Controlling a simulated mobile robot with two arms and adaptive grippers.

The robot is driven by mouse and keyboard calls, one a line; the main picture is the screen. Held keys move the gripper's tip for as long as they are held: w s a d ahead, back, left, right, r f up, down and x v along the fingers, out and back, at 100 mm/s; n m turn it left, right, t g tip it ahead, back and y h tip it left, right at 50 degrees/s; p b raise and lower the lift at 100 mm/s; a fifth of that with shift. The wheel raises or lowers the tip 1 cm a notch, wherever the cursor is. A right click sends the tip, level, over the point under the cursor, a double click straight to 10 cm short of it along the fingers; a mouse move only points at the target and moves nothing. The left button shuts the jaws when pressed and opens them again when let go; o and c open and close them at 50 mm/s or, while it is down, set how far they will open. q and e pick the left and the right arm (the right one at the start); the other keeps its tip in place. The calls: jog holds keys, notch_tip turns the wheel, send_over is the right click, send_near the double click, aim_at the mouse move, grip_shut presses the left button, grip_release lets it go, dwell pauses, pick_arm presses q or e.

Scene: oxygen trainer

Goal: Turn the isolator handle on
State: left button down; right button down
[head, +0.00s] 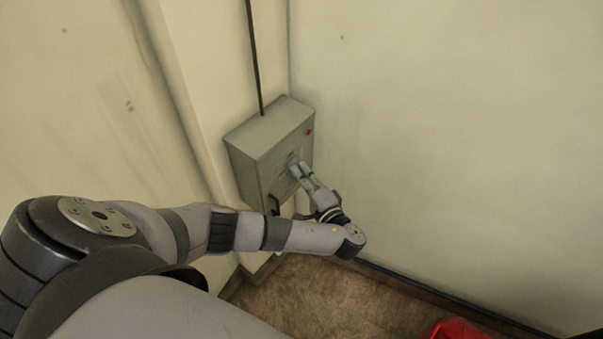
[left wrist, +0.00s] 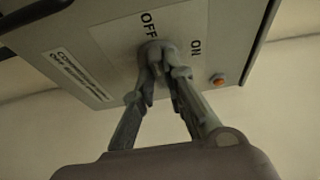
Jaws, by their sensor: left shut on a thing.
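The grey isolator box (head: 262,140) is fixed to the wall in the head view. Its front panel fills the top of the left wrist view, with OFF and ON labels (left wrist: 196,47). The isolator handle (left wrist: 152,52) is a grey knob on this panel, mostly hidden by the fingers. My left gripper (left wrist: 160,72) is shut on the handle, its fingertips at the knob between the two labels. In the head view my left gripper (head: 297,168) reaches the box front. Which way the handle points is unclear. My right gripper is not in view.
An orange-red lamp (left wrist: 218,79) sits on the panel beside the ON label. A dark conduit (head: 254,60) runs up from the box. Plain walls meet behind it. A red object (head: 455,329) is on the floor at bottom right.

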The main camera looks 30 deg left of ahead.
pick_arm(q)
jog(key=m+g+p, duration=0.2)
jog(key=m+p, duration=0.1)
jog(key=m, duration=0.1)
jog(key=m+g+h+p, duration=0.1)
jog(key=m+g+p, duration=0.1)
jog(key=m+p, duration=0.2)
jog(key=m+g+h+p, duration=0.1)
jog(key=m+g+p, duration=0.2)
jog(key=m+p, duration=0.1)
jog(key=shift+w+r+m, duration=0.4)
jog(key=shift+m, duration=0.3)
dwell(0.3)
dwell(0.5)
jog(key=c, duration=1.6)
grip_release()
jog(key=shift+c, duration=0.2)
jog(key=shift+h, duration=0.3)
